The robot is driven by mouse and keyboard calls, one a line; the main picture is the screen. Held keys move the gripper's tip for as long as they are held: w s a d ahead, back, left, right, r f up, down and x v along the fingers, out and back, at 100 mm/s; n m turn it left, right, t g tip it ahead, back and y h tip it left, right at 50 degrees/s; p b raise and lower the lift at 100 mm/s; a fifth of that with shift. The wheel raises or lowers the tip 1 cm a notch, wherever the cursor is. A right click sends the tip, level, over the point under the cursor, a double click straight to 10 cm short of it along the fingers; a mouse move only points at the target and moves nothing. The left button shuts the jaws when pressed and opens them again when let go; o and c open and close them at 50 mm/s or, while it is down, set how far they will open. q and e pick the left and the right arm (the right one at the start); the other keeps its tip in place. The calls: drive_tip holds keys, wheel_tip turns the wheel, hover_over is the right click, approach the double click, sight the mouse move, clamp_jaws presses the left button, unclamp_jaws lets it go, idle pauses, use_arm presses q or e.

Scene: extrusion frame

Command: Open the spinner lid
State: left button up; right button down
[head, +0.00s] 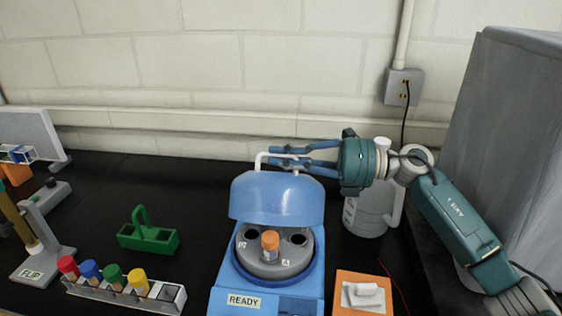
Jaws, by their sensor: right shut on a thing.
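The blue spinner (228,284), labelled READY, stands in the front middle of the bench. Its lid (277,199) is raised at the back, showing the grey rotor (272,268). An orange-capped tube (270,243) stands at the rotor's middle, with dark holes around it. A white handle (258,161) rises from the top of the lid. My right gripper (277,156) reaches in from the right, its blue fingers shut on the handle. The fingers hide part of the handle. My left gripper is not in view.
A rack (113,294) of colour-capped tubes and a green carrier (148,237) are on the left, near a FLIP stand (38,262). A jug (366,215) stands right of the spinner, behind an orange mat (347,305). A large grey box (508,130) bounds the right.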

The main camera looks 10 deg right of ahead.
idle(0.3)
drive_tip(key=c, duration=1.8)
unclamp_jaws()
drive_tip(key=shift+d, duration=0.1)
drive_tip(key=shift+c, duration=0.2)
drive_tip(key=shift+v, duration=3.75)
